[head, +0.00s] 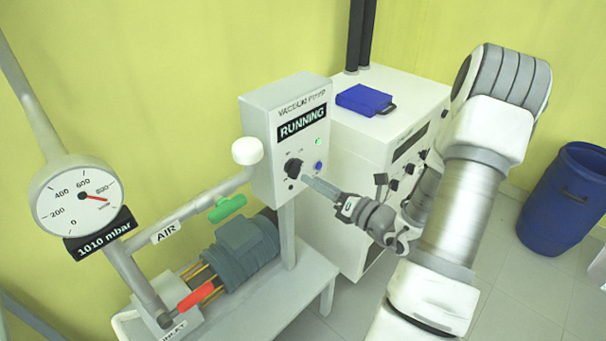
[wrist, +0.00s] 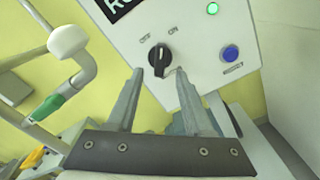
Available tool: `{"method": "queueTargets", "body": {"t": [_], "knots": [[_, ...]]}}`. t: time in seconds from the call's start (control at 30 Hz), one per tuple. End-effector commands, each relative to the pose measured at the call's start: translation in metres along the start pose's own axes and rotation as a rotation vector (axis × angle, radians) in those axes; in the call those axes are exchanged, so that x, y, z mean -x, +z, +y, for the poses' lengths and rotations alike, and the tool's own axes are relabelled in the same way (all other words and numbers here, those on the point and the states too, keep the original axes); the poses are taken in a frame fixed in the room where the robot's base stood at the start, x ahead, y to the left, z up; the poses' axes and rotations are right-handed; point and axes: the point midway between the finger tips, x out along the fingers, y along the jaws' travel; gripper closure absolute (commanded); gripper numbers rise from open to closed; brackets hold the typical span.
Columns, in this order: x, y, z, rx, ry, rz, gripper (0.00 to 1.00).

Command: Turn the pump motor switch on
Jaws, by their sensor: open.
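The pump motor switch is a black rotary knob (wrist: 159,58) on the grey control box (head: 285,103). The labels OFF and ON stand above it in the wrist view. Its grip looks roughly upright there; its exact setting is hard to read. It also shows in the head view (head: 293,168). The box's display (head: 302,122) reads RUNNING, and a green lamp (wrist: 212,9) is lit. My gripper (wrist: 159,73) is open and empty, its fingertips just below and to either side of the knob. I see no clear contact.
A blue button (wrist: 231,54) sits right of the knob. Left are the gauge (head: 77,197) reading 1010 mbar, pipes with a green handle (head: 227,208), and the pump motor (head: 238,252). A white cabinet (head: 405,100) stands behind; a blue barrel (head: 563,200) stands right.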

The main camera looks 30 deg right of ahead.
Motion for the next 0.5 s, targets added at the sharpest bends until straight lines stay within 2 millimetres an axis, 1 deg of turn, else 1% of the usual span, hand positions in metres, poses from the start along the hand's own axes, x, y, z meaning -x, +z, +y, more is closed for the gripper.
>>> {"method": "queueTargets", "body": {"t": [0.03, 0.1, 0.2, 0.33, 0.5], "knots": [[-0.010, -0.001, 0.001, 0.000, 0.004, 0.001, 0.49], [-0.022, -0.001, 0.001, 0.000, 0.004, 0.002, 0.49], [-0.034, 0.000, 0.000, 0.001, 0.002, 0.001, 0.49], [-0.044, 0.000, 0.000, 0.001, 0.001, 0.001, 0.49], [-0.047, 0.000, 0.000, 0.000, -0.001, -0.001, 0.49]]}}
